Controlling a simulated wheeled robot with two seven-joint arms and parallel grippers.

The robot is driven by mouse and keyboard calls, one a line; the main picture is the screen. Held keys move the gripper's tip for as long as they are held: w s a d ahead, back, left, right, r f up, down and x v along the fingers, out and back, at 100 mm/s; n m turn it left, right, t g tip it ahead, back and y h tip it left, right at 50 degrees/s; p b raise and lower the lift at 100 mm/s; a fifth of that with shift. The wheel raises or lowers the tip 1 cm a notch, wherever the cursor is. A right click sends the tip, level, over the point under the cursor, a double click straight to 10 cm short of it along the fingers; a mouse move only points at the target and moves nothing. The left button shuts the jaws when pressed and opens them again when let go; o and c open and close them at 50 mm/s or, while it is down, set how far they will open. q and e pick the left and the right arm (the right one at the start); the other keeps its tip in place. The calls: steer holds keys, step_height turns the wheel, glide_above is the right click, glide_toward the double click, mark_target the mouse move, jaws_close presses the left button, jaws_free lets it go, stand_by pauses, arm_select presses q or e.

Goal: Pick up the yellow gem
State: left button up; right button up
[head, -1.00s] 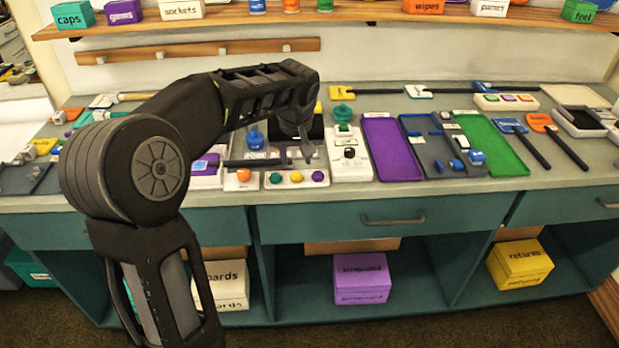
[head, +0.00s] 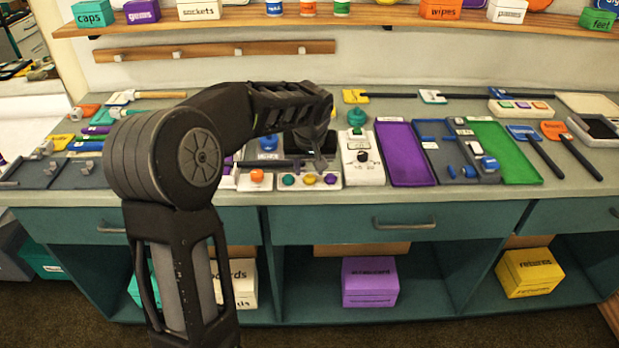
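The yellow gem (head: 309,180) is small and round and sits in the middle of a white holder (head: 298,188) near the counter's front edge. A teal gem (head: 288,180) is on its left and a purple gem (head: 330,179) on its right. My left gripper (head: 311,166) points down just behind and above the gems. Its two fingers look apart with nothing between them, and it appears clear of the yellow gem. Its dark wrist hides part of the counter behind. My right gripper is not in view.
An orange-knobbed box (head: 256,179) stands left of the holder. A white switch box (head: 361,160) stands right of it, then a purple tray (head: 404,153) and a green tray (head: 506,153). A teal knob (head: 357,117) stands behind. The counter is crowded.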

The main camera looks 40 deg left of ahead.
mark_target(309, 176)
arm_select(q)
steer(key=x, duration=0.3)
steer(key=shift+w+a+f, duration=0.1)
steer(key=shift+w+f, duration=0.05)
steer(key=shift+f, duration=0.1)
steer(key=shift+c, duration=0.4)
jaws_close()
